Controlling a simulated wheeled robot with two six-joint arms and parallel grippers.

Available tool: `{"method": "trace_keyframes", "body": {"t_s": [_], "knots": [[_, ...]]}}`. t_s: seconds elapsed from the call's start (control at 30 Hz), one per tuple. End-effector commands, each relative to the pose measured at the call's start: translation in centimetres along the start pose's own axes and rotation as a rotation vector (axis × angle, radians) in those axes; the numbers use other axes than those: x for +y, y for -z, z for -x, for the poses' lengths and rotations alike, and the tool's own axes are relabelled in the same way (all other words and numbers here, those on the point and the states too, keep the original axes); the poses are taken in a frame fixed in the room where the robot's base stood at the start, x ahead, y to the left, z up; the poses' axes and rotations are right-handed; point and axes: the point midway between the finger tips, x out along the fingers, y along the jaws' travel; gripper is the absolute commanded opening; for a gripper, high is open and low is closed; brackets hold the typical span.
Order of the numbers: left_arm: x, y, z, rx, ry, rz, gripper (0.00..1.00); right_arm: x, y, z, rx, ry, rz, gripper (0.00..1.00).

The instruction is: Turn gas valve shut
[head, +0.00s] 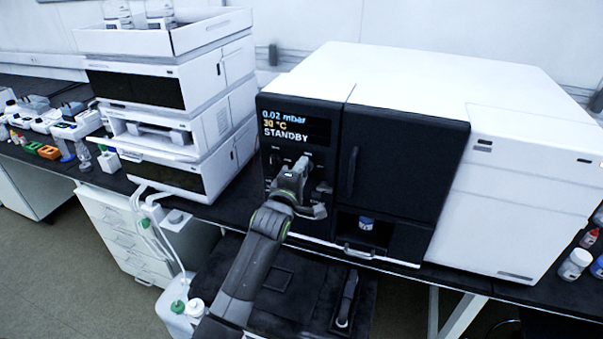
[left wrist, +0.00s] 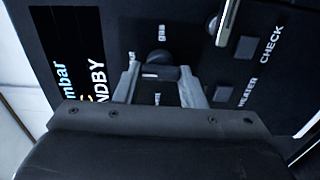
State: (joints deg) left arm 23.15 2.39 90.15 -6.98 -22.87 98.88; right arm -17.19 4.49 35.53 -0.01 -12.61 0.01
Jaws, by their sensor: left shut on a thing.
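The instrument's black front panel (head: 290,143) carries a screen reading 0.02 mbar, 30 °C and STANDBY. My left gripper (head: 303,162) reaches up to the controls below the screen and hides part of them. In the left wrist view, a dark round knob (left wrist: 158,62) with a bar-shaped grip sits beside a label that seems to read "gas". The two fingers of my left gripper (left wrist: 160,80) are shut on the knob's bar, one on each side. The knob's exact angle is hard to read. My right gripper is out of view.
CHECK and HEATER buttons (left wrist: 243,47) lie beside the knob. A dark door (head: 400,150) with a handle is right of the panel, above an open bay with a small blue-capped vial (head: 366,223). A white module stack (head: 170,110) stands left. Bottles (head: 575,263) stand far right.

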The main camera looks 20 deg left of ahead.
Motion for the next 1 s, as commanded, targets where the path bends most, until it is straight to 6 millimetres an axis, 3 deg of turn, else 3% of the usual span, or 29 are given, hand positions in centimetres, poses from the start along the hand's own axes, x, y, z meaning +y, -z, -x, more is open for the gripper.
{"method": "trace_keyframes", "body": {"t_s": [0.57, 0.6, 0.73, 1.0], "knots": [[-0.09, 0.00, 0.01, 0.000, 0.002, 0.034, 0.14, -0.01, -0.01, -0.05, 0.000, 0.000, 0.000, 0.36], [-0.10, 0.00, 0.01, 0.000, 0.002, 0.034, 0.40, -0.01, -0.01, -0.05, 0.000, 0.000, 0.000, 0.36], [-0.08, 0.00, 0.01, 0.000, 0.002, 0.033, 0.57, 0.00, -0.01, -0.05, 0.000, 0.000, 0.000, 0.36], [-0.06, 0.00, 0.03, 0.000, 0.001, 0.031, 0.58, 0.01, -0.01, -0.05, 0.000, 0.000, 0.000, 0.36]]}}
